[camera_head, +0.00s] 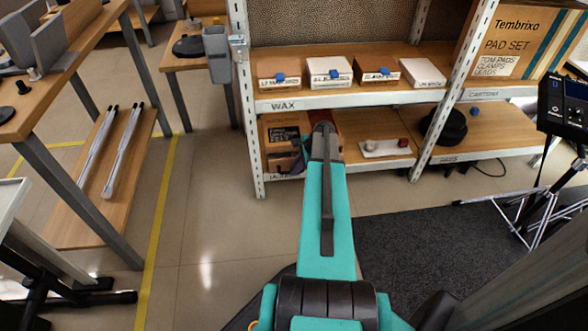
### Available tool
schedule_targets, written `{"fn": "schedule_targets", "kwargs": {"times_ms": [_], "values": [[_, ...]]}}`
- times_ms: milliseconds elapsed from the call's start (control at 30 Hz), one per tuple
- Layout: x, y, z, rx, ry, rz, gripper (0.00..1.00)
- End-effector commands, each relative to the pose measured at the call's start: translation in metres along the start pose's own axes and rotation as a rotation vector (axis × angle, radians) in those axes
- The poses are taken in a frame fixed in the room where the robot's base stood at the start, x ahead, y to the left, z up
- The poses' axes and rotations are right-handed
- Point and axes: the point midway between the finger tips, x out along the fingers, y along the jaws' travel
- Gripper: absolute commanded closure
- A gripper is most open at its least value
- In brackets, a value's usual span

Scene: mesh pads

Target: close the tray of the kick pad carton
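A brown carton with dark printed panels (278,131) stands at the left end of the lower shelf; it appears to be the kick pad carton, but its label is too small to read. My gripper (323,128) reaches forward to the carton's right side and covers part of it. I see the gripper from behind, so its fingertips and any contact are hidden. Whether the carton's tray is out cannot be told clearly. A dark shape and a small blue spot (297,166) show at the carton's lower front.
Several small cartons (279,75) stand on the upper shelf marked WAX. A white block with a red knob (385,147) lies right on the lower shelf. A metal upright (247,120) stands close left of the carton. Floor left of my arm is clear.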

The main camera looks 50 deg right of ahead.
Motion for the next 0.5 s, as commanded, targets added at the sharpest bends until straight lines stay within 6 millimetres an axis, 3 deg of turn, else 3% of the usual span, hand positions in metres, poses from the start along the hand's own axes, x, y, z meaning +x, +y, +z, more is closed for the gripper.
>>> {"fn": "schedule_targets", "kwargs": {"times_ms": [267, 500], "values": [[-0.001, -0.004, 0.000, 0.000, 0.000, -0.001, 1.00], [0.001, -0.021, -0.001, 0.000, 0.000, -0.001, 1.00]]}}
